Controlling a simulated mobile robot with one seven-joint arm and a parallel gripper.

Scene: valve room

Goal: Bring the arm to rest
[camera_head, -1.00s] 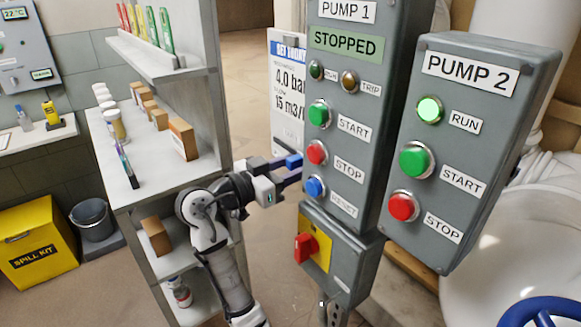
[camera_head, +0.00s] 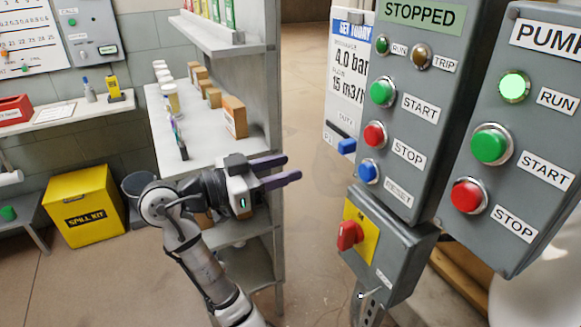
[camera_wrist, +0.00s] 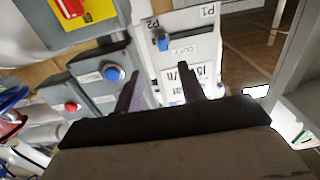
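My gripper (camera_head: 292,167) is open in the head view, with a gap between its two dark fingers and nothing between them. It points right, in front of the shelf unit and apart from the pump panels. The wrist view also shows my gripper (camera_wrist: 160,64) with its fingers spread and empty. Beyond the fingers there is the white duty board (camera_wrist: 185,60) with a blue switch (camera_wrist: 162,43). In the head view that blue switch (camera_head: 347,146) sits to the right of my fingertips, clear of them. The arm is bent and rises from the bottom of the picture.
The shelf unit (camera_head: 205,152) with boxes and jars stands close behind my gripper. The Pump 1 panel (camera_head: 410,140) reads STOPPED; the Pump 2 panel (camera_head: 540,110) has its green run lamp lit. A yellow spill kit (camera_head: 85,203) stands at left. Floor at lower left is clear.

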